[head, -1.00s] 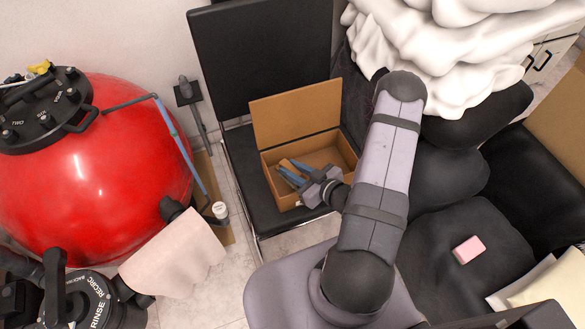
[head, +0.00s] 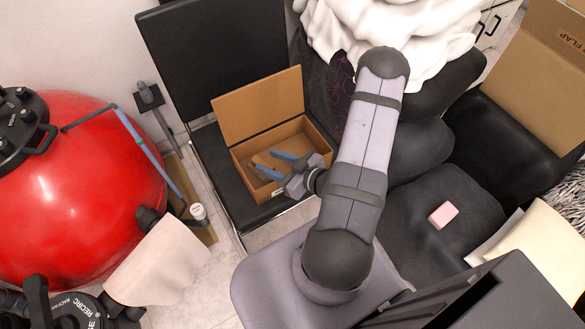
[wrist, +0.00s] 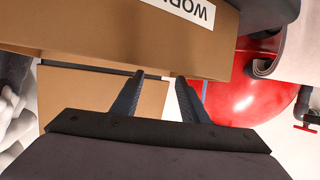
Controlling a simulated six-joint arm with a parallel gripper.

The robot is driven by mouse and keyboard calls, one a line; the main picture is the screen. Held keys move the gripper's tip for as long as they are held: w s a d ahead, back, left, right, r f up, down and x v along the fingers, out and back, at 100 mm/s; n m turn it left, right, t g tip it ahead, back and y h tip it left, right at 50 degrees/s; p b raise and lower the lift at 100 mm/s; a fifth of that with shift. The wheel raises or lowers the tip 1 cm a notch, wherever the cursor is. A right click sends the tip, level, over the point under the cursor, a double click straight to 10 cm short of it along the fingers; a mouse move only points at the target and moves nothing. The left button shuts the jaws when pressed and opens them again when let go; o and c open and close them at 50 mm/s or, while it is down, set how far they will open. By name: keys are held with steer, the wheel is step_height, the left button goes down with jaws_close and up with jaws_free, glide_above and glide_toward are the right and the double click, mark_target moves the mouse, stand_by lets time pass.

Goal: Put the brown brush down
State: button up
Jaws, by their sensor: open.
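An open brown box (head: 241,157) stands on the black chair, its lid raised at the back. A small brown piece, apparently the brown brush (head: 264,161), lies inside it by my fingers. Most of it is hidden, and its exact pose cannot be told. My gripper (head: 271,166) reaches over the box's front right side with its blue-grey fingers apart. In the wrist view my gripper (wrist: 160,78) is open with nothing between the fingers. The box's cardboard wall (wrist: 110,35) and its white label fill the top there; the brush cannot be made out.
The black chair (head: 204,150) has a tall backrest behind the box. A large red tank (head: 80,190) is at left, with a grey-blue pole beside it. A pink block (head: 443,214) lies on black cloth at right. White cloth (head: 400,30) is heaped behind my arm.

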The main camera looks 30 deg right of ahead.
steer(key=v, duration=0.8)
steer(key=shift+s, duration=0.25)
steer(key=shift+d, duration=0.1)
steer(key=shift+r+p, duration=0.1)
steer(key=shift+p, duration=0.2)
steer(key=w+d+n+g+h+p, duration=0.2)
steer(key=w+d+g+h+p, duration=0.15)
steer(key=d+g+h, duration=0.35)
steer(key=s+a+r+m+g+y+b, duration=0.1)
steer(key=s+a+r+m+g+b, duration=0.15)
steer(key=s+a+r, duration=0.4)
steer(key=s+a+r+m+g+y+b, duration=0.1)
steer(key=s+a+r+m+g, duration=0.2)
steer(key=a, duration=0.6)
step_height(320, 180, up, 22)
steer(key=p, duration=2)
steer(key=shift+a+m, duration=0.45)
